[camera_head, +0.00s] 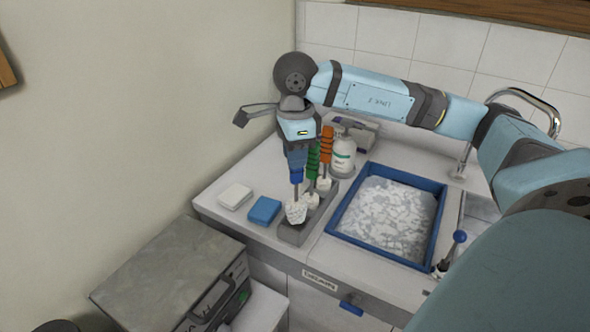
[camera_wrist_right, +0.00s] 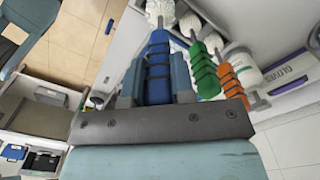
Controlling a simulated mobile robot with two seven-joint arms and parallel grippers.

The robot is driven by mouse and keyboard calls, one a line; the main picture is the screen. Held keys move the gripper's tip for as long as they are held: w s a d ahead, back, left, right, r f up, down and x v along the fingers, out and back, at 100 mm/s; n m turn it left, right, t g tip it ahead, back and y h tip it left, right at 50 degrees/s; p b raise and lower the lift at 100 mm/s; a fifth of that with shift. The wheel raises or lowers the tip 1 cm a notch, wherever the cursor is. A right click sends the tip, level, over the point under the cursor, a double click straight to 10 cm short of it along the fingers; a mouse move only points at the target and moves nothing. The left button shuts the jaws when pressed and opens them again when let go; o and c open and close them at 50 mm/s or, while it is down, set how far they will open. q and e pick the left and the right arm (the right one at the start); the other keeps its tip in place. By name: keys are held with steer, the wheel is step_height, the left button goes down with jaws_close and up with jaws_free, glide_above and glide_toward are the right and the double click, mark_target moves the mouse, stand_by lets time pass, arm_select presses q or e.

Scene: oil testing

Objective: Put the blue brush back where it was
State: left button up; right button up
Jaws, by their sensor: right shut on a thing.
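My right gripper (camera_head: 297,160) points down and is shut on the handle of the blue brush (camera_head: 296,176). In the wrist view the blue handle (camera_wrist_right: 159,70) sits between the two fingers. The brush hangs upright with its white bristles (camera_head: 296,212) down, at the near end of the grey brush holder (camera_head: 294,237). I cannot tell whether the bristles touch the holder or are just above it. The green brush (camera_head: 313,162) and the orange brush (camera_head: 327,145) stand in the holder behind it. My left gripper is out of view.
A blue-rimmed sink basin (camera_head: 337,228) is right of the holder. A white sponge (camera_head: 235,195) and a blue sponge (camera_head: 264,210) lie to the left. A white bottle (camera_head: 342,155) and a gloves box (camera_wrist_right: 291,72) stand behind the brushes. The wall is close on the left.

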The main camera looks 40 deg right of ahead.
mark_target(295, 181)
step_height(295, 181, down, 4)
steer(key=shift+f, duration=0.1)
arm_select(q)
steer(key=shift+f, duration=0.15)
arm_select(e)
steer(key=shift+f, duration=0.2)
steer(key=o, duration=0.9)
